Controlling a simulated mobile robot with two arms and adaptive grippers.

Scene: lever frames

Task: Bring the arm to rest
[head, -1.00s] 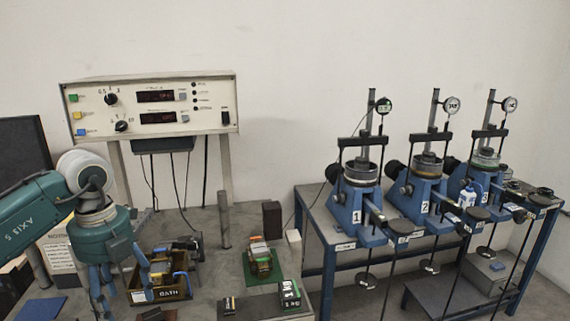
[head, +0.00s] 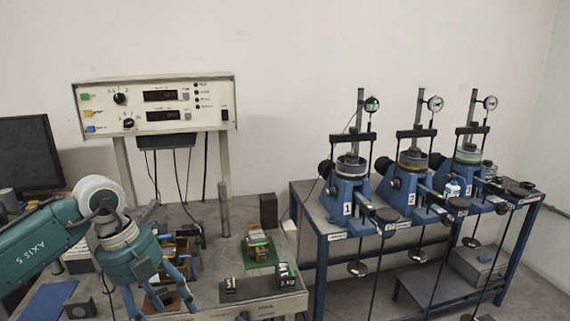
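My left arm comes in from the left in the head view, a teal link marked "AXIS 5" with a white joint cap. My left gripper (head: 155,300) points down over the front left of the bench. Its blue fingers stand apart at the lower edge, and their tips are partly cut off. I cannot make out anything held between them. My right gripper is out of view.
A control box (head: 205,103) stands on posts at the back. A green mat with a small block stack (head: 262,250) and a weight block (head: 286,274) lie right of the gripper. Three blue lever frames (head: 345,190) stand on the right table. A monitor (head: 28,155) is at the left.

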